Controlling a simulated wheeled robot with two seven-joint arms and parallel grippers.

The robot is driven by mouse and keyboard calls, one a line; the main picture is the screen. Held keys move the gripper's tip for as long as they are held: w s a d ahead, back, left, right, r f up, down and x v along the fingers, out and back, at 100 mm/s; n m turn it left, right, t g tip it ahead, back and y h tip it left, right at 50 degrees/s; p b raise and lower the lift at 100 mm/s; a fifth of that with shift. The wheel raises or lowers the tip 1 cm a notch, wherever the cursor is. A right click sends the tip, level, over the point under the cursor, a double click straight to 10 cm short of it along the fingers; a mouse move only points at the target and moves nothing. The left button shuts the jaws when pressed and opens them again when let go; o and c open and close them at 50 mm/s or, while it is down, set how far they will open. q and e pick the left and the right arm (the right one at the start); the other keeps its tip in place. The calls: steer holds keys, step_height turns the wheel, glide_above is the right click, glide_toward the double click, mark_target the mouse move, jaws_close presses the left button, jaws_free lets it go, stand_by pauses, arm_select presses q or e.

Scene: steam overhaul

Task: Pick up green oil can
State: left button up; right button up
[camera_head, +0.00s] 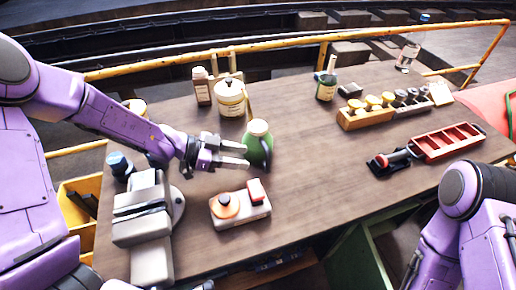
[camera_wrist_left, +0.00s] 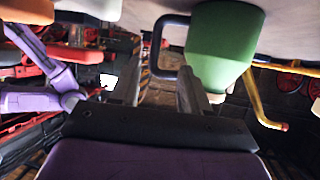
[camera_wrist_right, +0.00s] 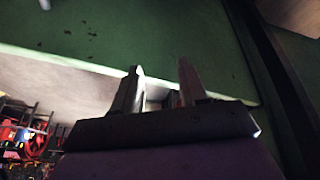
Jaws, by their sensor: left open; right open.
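The green oil can (camera_head: 259,150) stands upright on the workbench, with a pale cream top and spout. My left gripper (camera_head: 245,155) is open just left of it, its fingers pointing at the can's side. In the left wrist view the can's green body (camera_wrist_left: 222,45) is large at upper right, and its dark loop handle (camera_wrist_left: 160,48) shows between the fingers (camera_wrist_left: 160,85). I cannot tell whether the fingers touch the handle. My right gripper (camera_wrist_right: 160,75) is open and empty below a green panel in the right wrist view.
A grey vise (camera_head: 145,225) is at the left. A cream tub (camera_head: 230,98) and brown bottle (camera_head: 201,88) stand behind. A red tray (camera_head: 447,142) lies right; the bench middle (camera_head: 325,150) is clear.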

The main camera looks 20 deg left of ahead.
mark_target(269, 159)
arm_select(q)
steer(key=x, duration=0.2)
steer(key=p+x, duration=0.1)
steer(key=x, duration=0.5)
steer(key=shift+s+d+r+p, duration=0.15)
steer(key=shift+s+d+p, duration=0.15)
steer(key=shift+p, duration=0.1)
steer(key=shift+w+d, duration=0.2)
steer(key=shift+d, duration=0.1)
jaws_close()
